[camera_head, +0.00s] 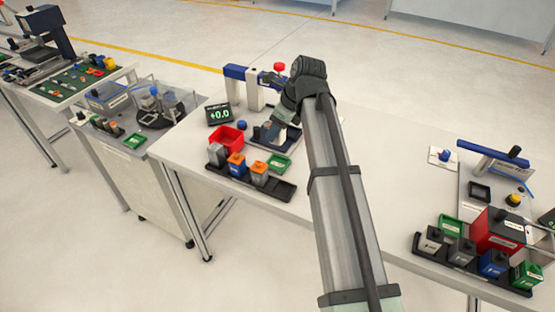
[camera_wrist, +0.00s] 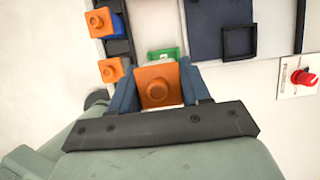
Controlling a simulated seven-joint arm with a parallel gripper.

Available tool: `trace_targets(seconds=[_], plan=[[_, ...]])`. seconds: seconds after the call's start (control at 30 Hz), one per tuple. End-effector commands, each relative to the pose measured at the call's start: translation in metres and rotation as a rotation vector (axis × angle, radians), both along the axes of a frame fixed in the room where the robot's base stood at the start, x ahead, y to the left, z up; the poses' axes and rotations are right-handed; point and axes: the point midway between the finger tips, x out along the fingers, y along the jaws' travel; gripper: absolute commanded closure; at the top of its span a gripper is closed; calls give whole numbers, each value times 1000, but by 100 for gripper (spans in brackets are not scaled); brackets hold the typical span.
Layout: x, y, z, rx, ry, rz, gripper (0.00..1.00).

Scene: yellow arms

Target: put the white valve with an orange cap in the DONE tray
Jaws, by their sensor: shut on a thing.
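In the wrist view an orange-capped valve (camera_wrist: 157,86) sits between the blue fingers of my gripper (camera_wrist: 158,92). The fingers are shut on it; a little of its pale body shows around the cap. A small green tray (camera_wrist: 158,52) shows just beyond the valve, partly hidden by it; its lettering cannot be read. In the head view my gripper (camera_head: 280,132) is above the table, behind the green tray (camera_head: 279,162). The held valve is not clear there.
A black rack (camera_head: 278,191) holds a grey valve (camera_head: 216,153), a blue one with an orange cap (camera_head: 236,164) and a greyish one with an orange cap (camera_head: 259,173). A red bin (camera_head: 227,138) and a display (camera_head: 219,114) stand nearby. A blue-and-white fixture (camera_head: 250,85) stands behind.

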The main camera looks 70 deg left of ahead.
Motion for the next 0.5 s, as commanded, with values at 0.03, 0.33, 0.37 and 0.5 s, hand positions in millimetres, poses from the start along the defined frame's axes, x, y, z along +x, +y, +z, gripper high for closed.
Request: trace_targets(seconds=[0.03, 0.33, 0.37, 0.5], plan=[[0, 0, -6, -1, 1, -4, 91], [0, 0, -51, -2, 1, -3, 91], [0, 0, -53, -2, 2, -3, 91], [0, 0, -63, -1, 1, -4, 91]])
